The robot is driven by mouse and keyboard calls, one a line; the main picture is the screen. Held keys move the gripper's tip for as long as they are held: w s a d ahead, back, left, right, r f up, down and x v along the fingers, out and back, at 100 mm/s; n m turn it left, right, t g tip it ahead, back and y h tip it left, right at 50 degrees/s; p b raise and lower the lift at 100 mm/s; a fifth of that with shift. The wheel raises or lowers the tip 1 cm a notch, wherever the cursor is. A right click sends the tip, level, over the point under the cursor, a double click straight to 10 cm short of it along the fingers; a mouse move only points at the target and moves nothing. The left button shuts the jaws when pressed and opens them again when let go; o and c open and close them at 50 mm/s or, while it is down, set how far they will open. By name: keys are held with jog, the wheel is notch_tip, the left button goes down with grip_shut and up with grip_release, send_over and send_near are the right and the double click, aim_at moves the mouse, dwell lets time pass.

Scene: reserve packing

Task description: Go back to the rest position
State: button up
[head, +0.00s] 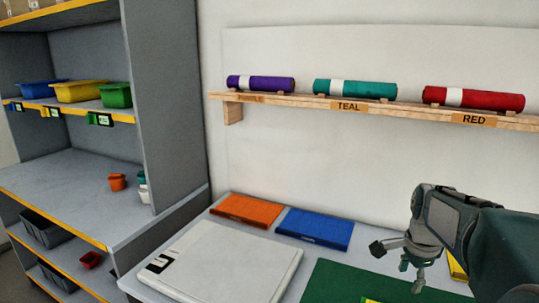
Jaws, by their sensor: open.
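My gripper (398,267) is at the lower right of the head view, at the end of my dark green and grey arm. Its fingers are spread open and point down and to the left. I see nothing between them. It appears above a dark green mat (345,285) on the worktable (160,290). I cannot tell its exact height. Part of a yellow item (457,268) shows behind my arm, which hides the rest of it.
A white flat case (225,262), orange box (247,210) and blue box (315,228) lie on the table. A wall rack (300,101) holds purple (262,83), teal (360,89) and red (485,100) rolls. A shelf unit (170,90) with coloured bins stands left.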

jog(key=s+a+r+n+t, duration=0.1)
jog(key=s+a+n+t, duration=0.3)
jog(key=s+a+n, duration=1.1)
jog(key=s+n, duration=0.2)
jog(key=s, duration=0.1)
jog(key=shift+s+a+r, duration=0.25)
jog(key=shift+s+r, duration=0.05)
jog(key=shift+s, duration=0.05)
jog(key=shift+d, duration=0.1)
